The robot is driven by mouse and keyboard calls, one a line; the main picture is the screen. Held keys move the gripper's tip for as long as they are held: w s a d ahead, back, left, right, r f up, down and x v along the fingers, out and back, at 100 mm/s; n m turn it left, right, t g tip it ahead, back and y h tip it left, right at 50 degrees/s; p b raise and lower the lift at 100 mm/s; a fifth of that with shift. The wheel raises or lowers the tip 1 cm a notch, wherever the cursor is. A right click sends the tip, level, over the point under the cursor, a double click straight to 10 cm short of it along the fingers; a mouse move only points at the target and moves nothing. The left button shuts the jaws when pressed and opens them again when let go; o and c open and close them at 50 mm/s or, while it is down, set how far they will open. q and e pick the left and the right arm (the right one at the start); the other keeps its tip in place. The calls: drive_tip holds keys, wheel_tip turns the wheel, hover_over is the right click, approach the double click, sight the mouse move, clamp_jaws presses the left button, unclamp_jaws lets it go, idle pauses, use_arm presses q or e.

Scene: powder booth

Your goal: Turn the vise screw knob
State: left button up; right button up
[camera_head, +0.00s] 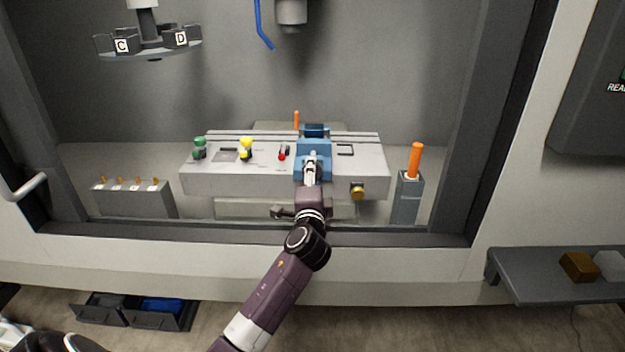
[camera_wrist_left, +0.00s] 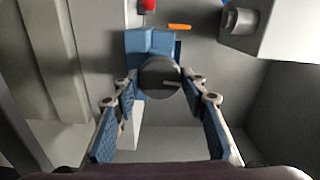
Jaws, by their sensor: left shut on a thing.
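The blue vise (camera_head: 315,146) sits on the grey machine table (camera_head: 240,180) inside the booth. In the left wrist view the vise body (camera_wrist_left: 150,42) is at the top middle, with the round dark grey screw knob (camera_wrist_left: 160,80) in front of it. My left gripper (camera_head: 311,160) reaches in over the front of the table to the vise. In the left wrist view its two blue-padded fingers (camera_wrist_left: 160,92) are shut on the knob, one on each side. In the head view the gripper hides the knob.
Green (camera_head: 200,150), yellow (camera_head: 246,150) and red (camera_head: 282,155) items stand left of the vise. A brass knob (camera_head: 357,191) is on the table's front. An orange-handled tool (camera_head: 415,162) stands in a grey holder at right. A shelf (camera_head: 545,280) bears two blocks.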

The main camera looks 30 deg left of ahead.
use_arm(q)
drive_tip(key=shift+n, duration=0.6)
drive_tip(key=o, duration=1.2)
drive_tip(key=shift+c, duration=0.2)
drive_tip(key=shift+s, duration=0.1)
drive_tip(key=v, duration=1.2)
drive_tip(key=shift+a, duration=0.1)
